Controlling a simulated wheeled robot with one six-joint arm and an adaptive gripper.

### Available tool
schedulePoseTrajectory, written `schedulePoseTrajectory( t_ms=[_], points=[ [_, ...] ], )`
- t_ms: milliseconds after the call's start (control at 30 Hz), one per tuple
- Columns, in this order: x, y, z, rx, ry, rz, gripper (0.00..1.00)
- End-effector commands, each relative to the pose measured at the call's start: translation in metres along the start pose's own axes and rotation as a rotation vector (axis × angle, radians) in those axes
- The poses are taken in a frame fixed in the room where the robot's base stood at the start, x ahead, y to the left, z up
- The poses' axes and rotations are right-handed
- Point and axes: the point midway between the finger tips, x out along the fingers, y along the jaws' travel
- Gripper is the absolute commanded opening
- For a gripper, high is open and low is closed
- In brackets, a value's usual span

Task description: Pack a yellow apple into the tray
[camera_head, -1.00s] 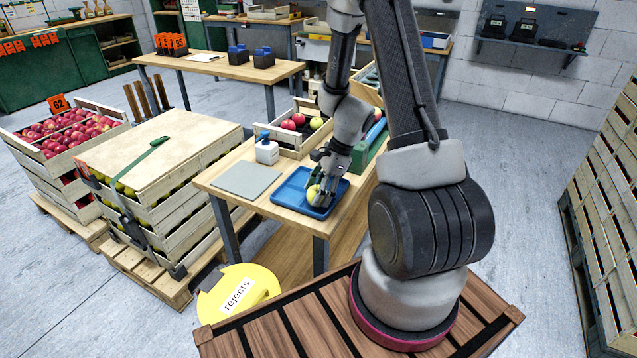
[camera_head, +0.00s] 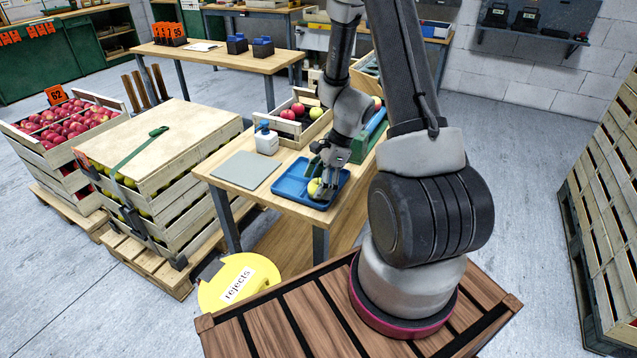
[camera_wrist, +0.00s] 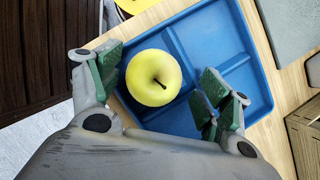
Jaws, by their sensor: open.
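A yellow apple (camera_wrist: 154,78) sits in the blue tray (camera_wrist: 240,52), in a compartment at the tray's left end in the wrist view. The apple (camera_head: 314,187) shows partly in the head view, with my gripper over it. My gripper (camera_wrist: 158,90) is open, one finger on each side of the apple, with a visible gap on the right; on the left the finger is close to it. The tray (camera_head: 291,183) lies on the wooden table, its other compartments empty where they show.
A crate (camera_head: 289,143) with red and yellow apples stands behind the tray. A white bottle with a blue top (camera_head: 266,139) and a grey mat (camera_head: 246,170) are to the left. A yellow rejects bin (camera_head: 238,283) stands below the table's front.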

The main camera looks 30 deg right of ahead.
Motion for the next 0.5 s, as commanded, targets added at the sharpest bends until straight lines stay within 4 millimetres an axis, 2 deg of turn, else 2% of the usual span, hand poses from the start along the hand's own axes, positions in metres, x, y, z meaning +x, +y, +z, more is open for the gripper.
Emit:
schedulePoseTrajectory(
  t_ms=[167, 500],
  points=[
    [-0.011, -0.001, 0.0, -0.001, -0.001, -0.002, 0.78],
    [-0.083, -0.001, 0.0, -0.002, 0.0, -0.004, 0.78]
  ],
)
